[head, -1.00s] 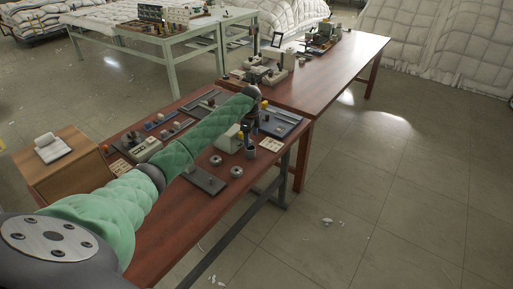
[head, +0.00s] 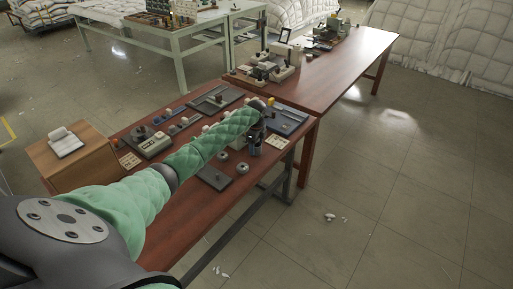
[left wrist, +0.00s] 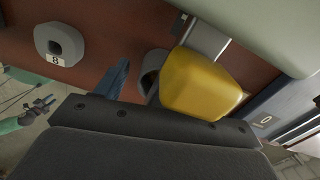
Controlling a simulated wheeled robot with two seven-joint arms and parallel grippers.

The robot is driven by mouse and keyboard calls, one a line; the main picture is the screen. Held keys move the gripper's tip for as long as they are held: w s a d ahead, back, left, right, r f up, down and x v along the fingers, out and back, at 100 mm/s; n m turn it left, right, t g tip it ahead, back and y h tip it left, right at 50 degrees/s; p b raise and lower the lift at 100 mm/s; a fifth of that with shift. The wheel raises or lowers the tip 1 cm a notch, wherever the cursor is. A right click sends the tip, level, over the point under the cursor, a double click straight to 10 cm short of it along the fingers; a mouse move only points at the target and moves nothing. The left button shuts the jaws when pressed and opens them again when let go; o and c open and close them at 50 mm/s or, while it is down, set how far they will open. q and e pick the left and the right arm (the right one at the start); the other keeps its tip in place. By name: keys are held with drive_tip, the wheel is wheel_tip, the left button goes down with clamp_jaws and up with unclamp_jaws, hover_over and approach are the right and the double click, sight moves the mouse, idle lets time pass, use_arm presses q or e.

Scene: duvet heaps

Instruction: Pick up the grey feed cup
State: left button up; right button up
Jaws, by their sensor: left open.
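The grey feed cup (head: 254,150) stands near the right edge of the near wooden table, partly covered by my left gripper (head: 257,137) in the head view. In the left wrist view a grey hollow piece (left wrist: 149,72), which looks like the cup, shows between a blue finger and a yellow block. My left gripper is open, its blue finger (left wrist: 115,80) beside the cup and apart from it; the other finger is not clearly visible. A green-sleeved arm with a small dark gripper (left wrist: 38,108), apparently my right, shows at the wrist view's left edge; its jaws are too small to judge.
The yellow block (left wrist: 200,85) sits close to the cup. A grey ring marked 8 (left wrist: 60,41) lies nearby. Grey rings (head: 243,168) and a dark plate (head: 215,176) lie on the near table. A blue-grey tray (head: 287,120) is behind the gripper. Floor at right is open.

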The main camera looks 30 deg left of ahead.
use_arm(q)
drive_tip(key=shift+f, duration=0.15)
drive_tip(key=c, duration=1)
drive_tip(key=shift+c, duration=0.9)
drive_tip(key=shift+r, duration=0.2)
